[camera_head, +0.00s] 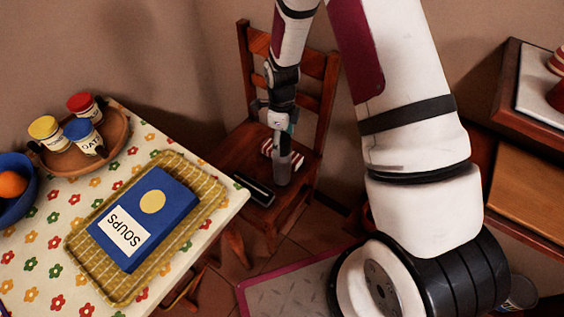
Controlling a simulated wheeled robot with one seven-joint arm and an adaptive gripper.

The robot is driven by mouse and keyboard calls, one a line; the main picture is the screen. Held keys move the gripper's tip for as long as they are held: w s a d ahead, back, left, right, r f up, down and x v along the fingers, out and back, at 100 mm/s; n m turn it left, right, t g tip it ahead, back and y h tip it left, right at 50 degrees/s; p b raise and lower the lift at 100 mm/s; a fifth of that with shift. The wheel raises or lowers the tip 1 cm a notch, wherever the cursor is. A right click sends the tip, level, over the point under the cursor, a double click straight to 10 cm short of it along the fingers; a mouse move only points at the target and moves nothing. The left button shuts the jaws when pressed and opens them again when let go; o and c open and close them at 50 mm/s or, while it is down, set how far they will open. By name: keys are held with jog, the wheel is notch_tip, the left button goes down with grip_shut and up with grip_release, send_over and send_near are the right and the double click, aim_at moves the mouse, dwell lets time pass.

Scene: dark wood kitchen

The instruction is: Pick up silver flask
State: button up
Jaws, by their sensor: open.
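A grey upright cylinder (283,166) stands on the seat of the wooden chair and looks like the silver flask. My gripper (281,129) is above the chair seat, pointing down, right at the top of this cylinder. The gripper is open. Its fingers are small and dark here, and I cannot tell whether they touch the flask or are around its top.
A dark cylinder (255,190) lies on the chair seat (235,155), and a red-and-white striped thing (268,148) is behind the flask. The chair back (315,95) rises behind. A flowered table (35,230) with a blue soups book (150,215) on a woven tray (85,255) is at left.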

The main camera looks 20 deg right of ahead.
aim_at(282, 162)
jog(key=shift+d+f, duration=0.1)
jog(key=shift+f, duration=1.8)
grip_shut()
